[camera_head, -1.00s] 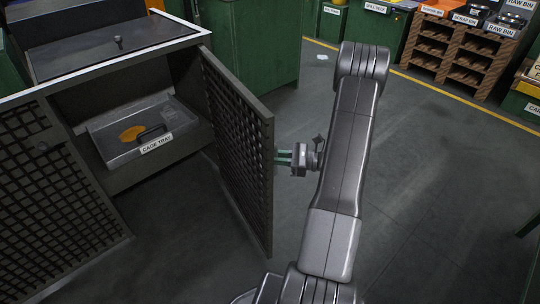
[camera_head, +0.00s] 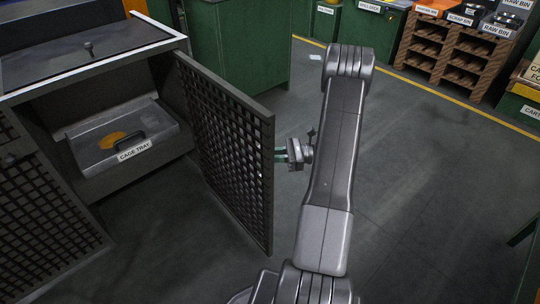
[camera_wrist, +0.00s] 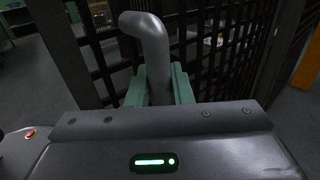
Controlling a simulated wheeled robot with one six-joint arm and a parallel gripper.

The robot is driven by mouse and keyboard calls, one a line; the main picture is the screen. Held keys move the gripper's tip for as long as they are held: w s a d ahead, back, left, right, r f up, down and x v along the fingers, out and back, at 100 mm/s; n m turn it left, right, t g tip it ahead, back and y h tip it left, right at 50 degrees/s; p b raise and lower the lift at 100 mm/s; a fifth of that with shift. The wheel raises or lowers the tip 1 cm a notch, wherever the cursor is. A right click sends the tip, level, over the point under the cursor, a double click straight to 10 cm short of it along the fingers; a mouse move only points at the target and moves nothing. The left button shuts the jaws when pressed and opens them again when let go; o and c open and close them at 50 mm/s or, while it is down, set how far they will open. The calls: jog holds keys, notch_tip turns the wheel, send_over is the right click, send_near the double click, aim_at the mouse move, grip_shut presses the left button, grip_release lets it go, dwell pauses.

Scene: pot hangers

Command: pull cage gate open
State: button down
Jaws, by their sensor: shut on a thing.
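The cage gate (camera_head: 228,145), a dark panel with a square mesh, stands swung open from the right side of the cage cabinet (camera_head: 95,72). My gripper (camera_head: 282,155) is at the outer face of the gate, near its free edge. In the wrist view my gripper's green fingers (camera_wrist: 160,88) are shut around a bent grey handle (camera_wrist: 152,42) in front of the gate's mesh (camera_wrist: 205,50). In the head view the handle is hidden behind the gate and fingers. Inside the open cabinet sits a grey tray (camera_head: 115,138) labelled CAGE TRAY, with an orange patch.
A green cabinet (camera_head: 240,45) stands behind the gate. Wooden shelving (camera_head: 450,50) with labelled bins is at the back right. A yellow floor line (camera_head: 420,88) runs in front of it.

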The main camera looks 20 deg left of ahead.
jog(key=c, duration=1.3)
grip_release()
jog(key=p+v, duration=0.2)
jog(key=v, duration=1.2)
jog(key=shift+a, duration=0.1)
jog(key=b+x, duration=0.2)
jog(key=x, duration=1.1)
jog(key=shift+s+a, duration=0.2)
jog(key=shift+a, duration=0.25)
jog(key=shift+s, duration=0.15)
